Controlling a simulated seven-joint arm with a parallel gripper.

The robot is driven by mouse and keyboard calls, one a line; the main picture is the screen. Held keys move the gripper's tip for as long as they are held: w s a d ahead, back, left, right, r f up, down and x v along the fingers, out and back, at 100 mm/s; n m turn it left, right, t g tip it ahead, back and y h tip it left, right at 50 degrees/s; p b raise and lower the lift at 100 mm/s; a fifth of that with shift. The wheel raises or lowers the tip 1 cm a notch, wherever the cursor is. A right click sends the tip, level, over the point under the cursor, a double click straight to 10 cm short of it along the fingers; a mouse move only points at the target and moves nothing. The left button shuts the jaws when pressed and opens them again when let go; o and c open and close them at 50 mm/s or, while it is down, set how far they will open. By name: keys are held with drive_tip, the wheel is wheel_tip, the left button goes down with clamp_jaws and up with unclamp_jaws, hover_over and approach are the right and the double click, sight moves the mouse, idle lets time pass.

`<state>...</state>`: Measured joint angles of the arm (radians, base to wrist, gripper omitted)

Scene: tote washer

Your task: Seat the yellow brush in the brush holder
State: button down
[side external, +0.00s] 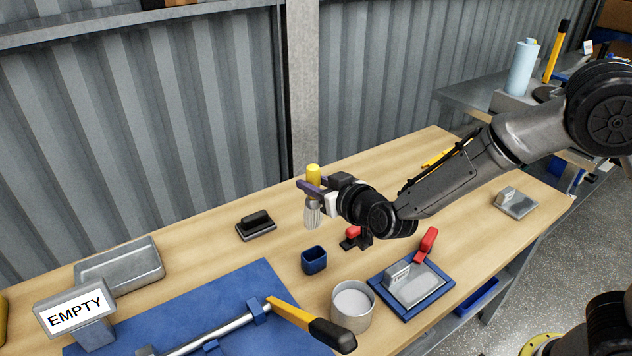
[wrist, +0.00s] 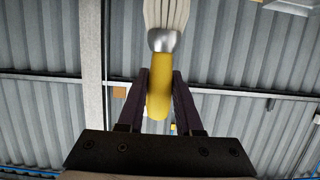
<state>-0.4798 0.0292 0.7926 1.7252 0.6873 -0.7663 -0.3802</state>
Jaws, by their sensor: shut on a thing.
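The yellow brush (side external: 313,173) is held in the air above the bench, upright with its yellow handle at the top and its pale bristles hanging down. My gripper (side external: 311,187) is shut on the handle, with its purple fingers on either side. In the wrist view the brush (wrist: 160,62) sits between the fingers (wrist: 159,84), with its silver collar and bristles at the top of the picture. A small dark blue open cup (side external: 314,261), which looks like the brush holder, stands on the bench below the brush in the picture. The bristles are clear of it.
A black-handled block (side external: 256,224) stands left of the cup, and a red-handled clamp (side external: 352,236) right behind it. A round metal pot (side external: 352,304) and a blue tray (side external: 428,306) are in front. A blue mat (side external: 210,305) holds a yellow-handled tool. An EMPTY sign (side external: 76,312) stands left.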

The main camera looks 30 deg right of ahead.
drive_tip(key=shift+f, duration=0.1)
hover_over(316, 226)
drive_tip(key=shift+w+f, duration=0.25)
drive_tip(key=shift+f, duration=1.1)
drive_tip(key=shift+w+f, duration=0.2)
drive_tip(key=shift+f, duration=1.1)
drive_tip(key=shift+f, duration=0.75)
drive_tip(key=shift+f, duration=0.2)
drive_tip(key=shift+f, duration=0.4)
drive_tip(key=shift+f, duration=1.5)
drive_tip(key=shift+f, duration=0.15)
